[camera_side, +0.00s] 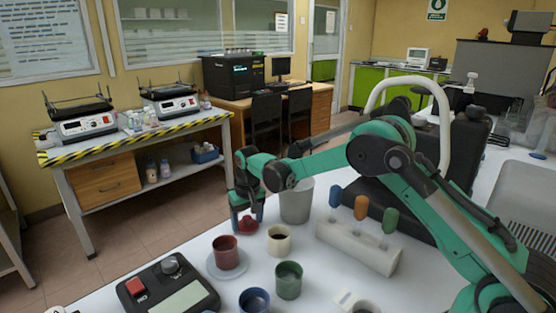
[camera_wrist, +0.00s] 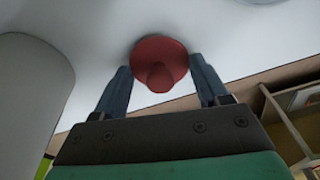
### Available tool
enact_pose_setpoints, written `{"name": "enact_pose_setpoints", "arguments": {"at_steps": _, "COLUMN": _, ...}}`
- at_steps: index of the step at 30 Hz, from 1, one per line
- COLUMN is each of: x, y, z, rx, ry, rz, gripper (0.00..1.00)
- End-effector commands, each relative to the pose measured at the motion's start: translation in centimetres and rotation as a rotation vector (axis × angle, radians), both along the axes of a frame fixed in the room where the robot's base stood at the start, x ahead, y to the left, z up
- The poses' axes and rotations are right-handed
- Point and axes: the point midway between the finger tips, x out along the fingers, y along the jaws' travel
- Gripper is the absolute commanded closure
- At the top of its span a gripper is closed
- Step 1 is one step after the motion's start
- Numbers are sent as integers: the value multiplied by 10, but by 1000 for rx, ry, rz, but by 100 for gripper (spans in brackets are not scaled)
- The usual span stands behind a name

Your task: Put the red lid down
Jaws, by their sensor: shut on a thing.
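The red lid (camera_side: 247,224) is at the far left edge of the white table, beneath my gripper (camera_side: 247,212). In the wrist view the red lid (camera_wrist: 160,66) sits between the two fingers of my gripper (camera_wrist: 161,75), knob toward the camera. My gripper points down and is shut on the lid. I cannot tell whether the lid touches the table. A red cup (camera_side: 225,250) stands upright on a round plate (camera_side: 230,268), nearer the camera than the lid.
A grey bin (camera_side: 297,202) stands just right of the lid. A cream cup (camera_side: 278,240), green cup (camera_side: 289,280) and blue cup (camera_side: 255,301) stand nearby. A white rack (camera_side: 360,248) holds colored-handled tools at right.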

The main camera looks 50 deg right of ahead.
Motion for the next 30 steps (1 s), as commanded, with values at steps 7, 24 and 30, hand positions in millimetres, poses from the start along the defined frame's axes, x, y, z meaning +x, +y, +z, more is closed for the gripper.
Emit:
{"name": "enact_pose_setpoints", "arguments": {"at_steps": 7, "x": 0, "y": 0, "z": -3, "rx": 0, "ry": 0, "rz": 0, "gripper": 2}}
{"name": "enact_pose_setpoints", "arguments": {"at_steps": 24, "x": -4, "y": 1, "z": 32, "rx": 0, "ry": 0, "rz": 0, "gripper": 1}}
{"name": "enact_pose_setpoints", "arguments": {"at_steps": 30, "x": -9, "y": 3, "z": 79, "rx": 0, "ry": 0, "rz": 1, "gripper": 1}}
